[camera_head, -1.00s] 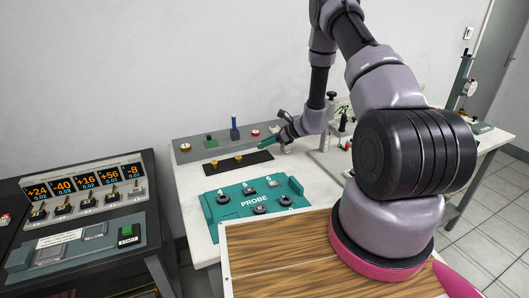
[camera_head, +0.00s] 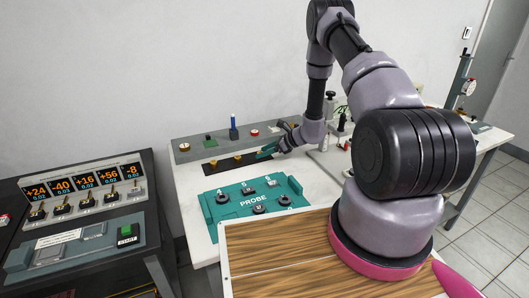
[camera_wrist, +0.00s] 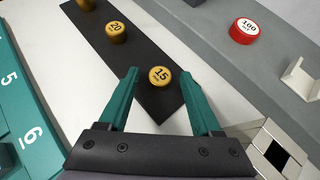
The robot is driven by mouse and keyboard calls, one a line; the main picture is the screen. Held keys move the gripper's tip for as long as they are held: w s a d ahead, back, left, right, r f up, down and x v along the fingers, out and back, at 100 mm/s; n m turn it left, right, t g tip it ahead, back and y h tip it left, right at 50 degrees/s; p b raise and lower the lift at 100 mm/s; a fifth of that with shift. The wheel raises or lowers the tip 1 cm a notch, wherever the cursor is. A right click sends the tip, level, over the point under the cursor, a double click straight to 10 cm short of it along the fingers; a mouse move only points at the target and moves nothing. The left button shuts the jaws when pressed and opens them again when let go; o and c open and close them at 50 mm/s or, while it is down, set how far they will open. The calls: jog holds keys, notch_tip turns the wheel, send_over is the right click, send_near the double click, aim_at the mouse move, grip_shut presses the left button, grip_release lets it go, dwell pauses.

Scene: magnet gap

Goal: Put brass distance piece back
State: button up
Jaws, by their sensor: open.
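A brass distance piece marked 15 (camera_wrist: 160,76) stands on a dark strip (camera_wrist: 142,58) in the wrist view. A second brass piece marked 20 (camera_wrist: 116,32) stands further along the strip, and a third (camera_wrist: 87,4) is cut off at the top edge. My gripper (camera_wrist: 159,79) is open, with its teal fingertips to the left and right of the 15 piece. I see no clear contact. In the head view my gripper (camera_head: 264,152) is over the right end of the strip, where I cannot make out the 15 piece.
A teal PROBE board (camera_head: 252,205) with numbered places lies in front of the strip. A grey ledge behind holds a red-rimmed piece marked 100 (camera_wrist: 243,31) and a white bracket (camera_wrist: 299,79). A pale block with a dark square opening (camera_wrist: 276,153) is at lower right.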

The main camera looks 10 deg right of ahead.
jog(key=shift+r, duration=0.1)
jog(key=shift+s+d+r, duration=0.15)
jog(key=shift+d+r, duration=0.05)
jog(key=shift+d, duration=0.05)
jog(key=v, duration=0.7)
jog(key=shift+a, duration=0.1)
jog(key=s+a+r+n+g, duration=0.1)
jog(key=s+a+r+n, duration=0.15)
jog(key=r, duration=0.65)
jog(key=s+a+r+n+g, duration=0.1)
jog(key=s+a+r+n, duration=0.2)
jog(key=r, duration=0.7)
jog(key=s+a+r+n+g, duration=0.1)
jog(key=s+r+n, duration=0.3)
jog(key=r, duration=0.5)
jog(key=s+d+r+n+t+h, duration=0.2)
jog(key=s+r+n, duration=0.3)
jog(key=s+r, duration=0.3)
jog(key=s+d+r+n+t+h, duration=0.2)
jog(key=s+r+n+h, duration=0.3)
jog(key=s+r, duration=0.4)
jog(key=s+d+n, duration=0.1)
jog(key=s, duration=0.4)
jog(key=shift+s, duration=0.15)
